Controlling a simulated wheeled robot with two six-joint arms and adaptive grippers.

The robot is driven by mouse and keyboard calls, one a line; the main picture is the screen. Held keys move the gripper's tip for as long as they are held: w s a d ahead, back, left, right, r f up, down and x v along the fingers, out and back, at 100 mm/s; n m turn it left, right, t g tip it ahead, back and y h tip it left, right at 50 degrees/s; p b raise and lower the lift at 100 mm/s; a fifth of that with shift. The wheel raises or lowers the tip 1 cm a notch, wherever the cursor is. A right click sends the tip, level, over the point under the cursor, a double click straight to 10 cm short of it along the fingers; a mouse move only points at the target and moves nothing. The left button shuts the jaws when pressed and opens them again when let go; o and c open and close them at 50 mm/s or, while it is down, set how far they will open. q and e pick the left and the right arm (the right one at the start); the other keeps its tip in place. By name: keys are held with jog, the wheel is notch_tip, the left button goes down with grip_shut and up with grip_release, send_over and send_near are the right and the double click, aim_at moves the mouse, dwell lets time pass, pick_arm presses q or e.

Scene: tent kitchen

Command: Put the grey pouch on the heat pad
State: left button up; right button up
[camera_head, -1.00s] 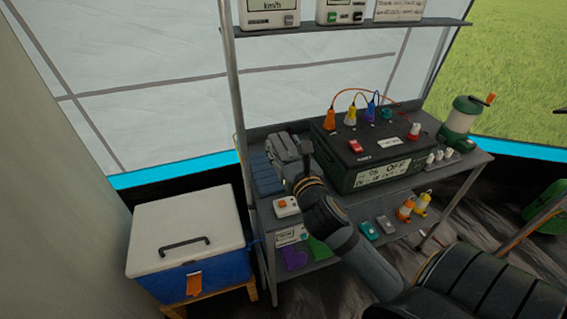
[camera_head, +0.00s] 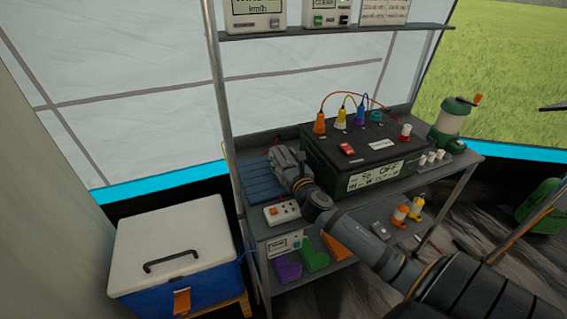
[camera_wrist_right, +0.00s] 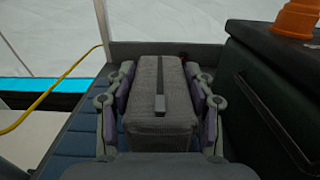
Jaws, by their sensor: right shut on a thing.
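My right gripper (camera_wrist_right: 160,100) is shut on the grey pouch (camera_wrist_right: 158,122), a boxy fabric pouch with a dark strap on top. In the head view my right gripper (camera_head: 286,160) is over the right part of the blue ribbed heat pad (camera_head: 258,190), beside the black power box. The pad also shows in the right wrist view (camera_wrist_right: 82,133), left of and beneath the pouch. I cannot tell whether the pouch's underside touches the pad. My left gripper is not in view.
The black power box (camera_head: 320,152) with coloured plugs stands close to the right of the pouch. A white switch box (camera_head: 282,213) sits at the table's front edge. A yellow cable (camera_wrist_right: 50,92) runs on the left. A white-lidded cooler (camera_head: 175,240) stands left of the table.

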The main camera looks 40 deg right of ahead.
jog(key=shift+f, duration=0.45)
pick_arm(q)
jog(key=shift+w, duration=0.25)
pick_arm(e)
jog(key=shift+r, duration=0.1)
jog(key=shift+f, duration=0.2)
jog(key=o, duration=1.3)
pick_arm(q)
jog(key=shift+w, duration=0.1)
pick_arm(e)
jog(key=shift+o, duration=0.2)
jog(key=shift+r, duration=0.15)
